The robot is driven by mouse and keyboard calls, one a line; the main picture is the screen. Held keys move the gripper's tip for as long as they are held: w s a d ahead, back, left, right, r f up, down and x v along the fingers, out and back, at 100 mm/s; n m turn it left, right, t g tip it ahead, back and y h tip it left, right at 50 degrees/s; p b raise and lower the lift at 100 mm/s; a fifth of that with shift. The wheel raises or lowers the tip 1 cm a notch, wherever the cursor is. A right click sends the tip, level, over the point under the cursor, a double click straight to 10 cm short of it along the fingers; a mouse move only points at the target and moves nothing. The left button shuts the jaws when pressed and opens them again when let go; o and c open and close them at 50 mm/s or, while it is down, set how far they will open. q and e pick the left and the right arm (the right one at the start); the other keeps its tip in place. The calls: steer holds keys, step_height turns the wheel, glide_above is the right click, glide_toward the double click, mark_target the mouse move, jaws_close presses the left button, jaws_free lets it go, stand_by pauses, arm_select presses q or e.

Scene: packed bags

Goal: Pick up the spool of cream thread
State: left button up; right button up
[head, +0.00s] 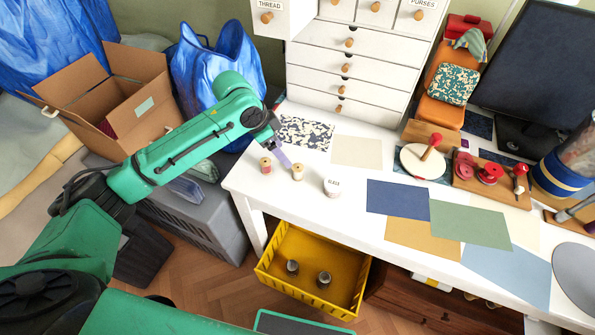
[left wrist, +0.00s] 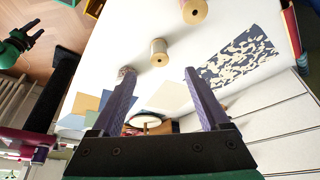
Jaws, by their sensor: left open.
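The spool of cream thread (head: 297,171) stands upright on the white table, near its left front edge. A tan spool with a red-brown top (head: 265,165) stands just left of it. My left gripper (head: 284,157) reaches in from the left, close behind and above the cream spool. In the left wrist view the left gripper (left wrist: 159,74) is open and empty. There the cream spool (left wrist: 158,52) shows beyond the fingertips, roughly between them, apart from both. The tan spool (left wrist: 193,10) is at the top edge. My right gripper (left wrist: 36,33) shows small at upper left, its fingers apart.
A small white labelled jar (head: 332,187) stands right of the spools. A patterned sheet (head: 306,133) and a cream sheet (head: 357,151) lie behind. White drawers (head: 345,65) rise at the back. A yellow crate (head: 308,249) with two dark jars sits below the table edge.

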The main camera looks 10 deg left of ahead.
mark_target(296, 168)
arm_select(q)
steer(key=x, duration=1.1)
steer(key=shift+w+d+f+p, duration=0.15)
steer(key=shift+d+f+p, duration=0.1)
steer(key=shift+p, duration=0.1)
jaws_close()
